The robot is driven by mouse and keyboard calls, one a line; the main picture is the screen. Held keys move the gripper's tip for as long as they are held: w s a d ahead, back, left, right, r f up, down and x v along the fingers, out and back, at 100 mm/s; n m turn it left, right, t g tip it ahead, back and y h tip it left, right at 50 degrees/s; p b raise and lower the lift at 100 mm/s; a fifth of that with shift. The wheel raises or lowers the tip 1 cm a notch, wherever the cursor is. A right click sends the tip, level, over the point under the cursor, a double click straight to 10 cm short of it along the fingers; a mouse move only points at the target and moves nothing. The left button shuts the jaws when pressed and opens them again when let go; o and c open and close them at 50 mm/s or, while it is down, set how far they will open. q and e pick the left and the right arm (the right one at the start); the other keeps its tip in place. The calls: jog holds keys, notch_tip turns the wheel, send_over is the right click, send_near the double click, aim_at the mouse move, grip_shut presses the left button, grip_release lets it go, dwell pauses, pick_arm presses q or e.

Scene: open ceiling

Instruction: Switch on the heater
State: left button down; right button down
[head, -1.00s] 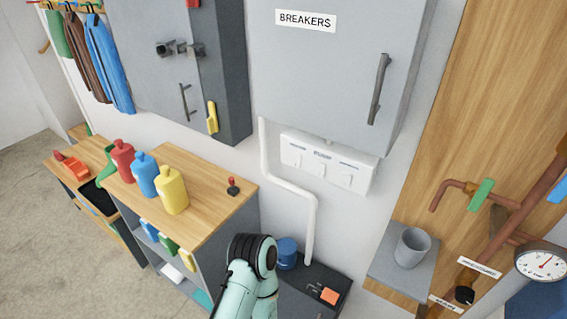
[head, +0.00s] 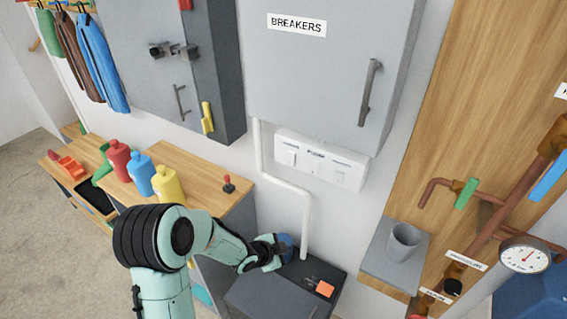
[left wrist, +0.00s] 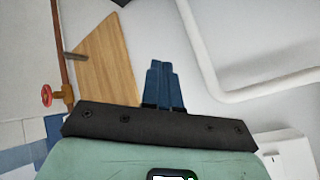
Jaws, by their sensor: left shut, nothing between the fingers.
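A white panel (head: 321,160) with three switches is mounted on the wall under the grey breaker cabinet. Its small labels are too blurred to read, so I cannot tell which switch is the heater's. In the head view my left gripper (head: 275,249) is over the dark box, below and left of the panel and apart from it. Its fingers are hard to make out there. In the left wrist view its blue fingers (left wrist: 161,84) are shut together with nothing between them. A white panel edge shows at that view's lower right (left wrist: 286,150). My right gripper is in neither view.
A white pipe (head: 304,222) runs down the wall beside my gripper. The dark box (head: 322,270) bears an orange block (head: 325,288). A grey cup (head: 403,241) stands on a shelf to the right. Bottles and a red-knobbed lever (head: 228,183) stand on the left bench.

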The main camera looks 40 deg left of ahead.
aim_at(289, 164)
pick_arm(q)
jog(key=a+r+m+t+y, duration=0.1)
jog(key=a+r+m, duration=0.2)
jog(key=r, duration=0.4)
jog(key=a+r+m+t, duration=0.1)
jog(key=a+r+m, duration=0.1)
jog(key=r, duration=0.6)
jog(key=a+r+m+t+y+p, duration=0.1)
jog(key=a+r+m+t, duration=0.1)
jog(key=r, duration=0.6)
jog(key=shift+a+r+m+y, duration=0.2)
jog(key=shift+a+m+y, duration=0.1)
jog(key=shift+a+m, duration=0.65)
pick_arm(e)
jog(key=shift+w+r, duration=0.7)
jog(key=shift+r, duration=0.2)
pick_arm(q)
jog(key=shift+a, duration=0.1)
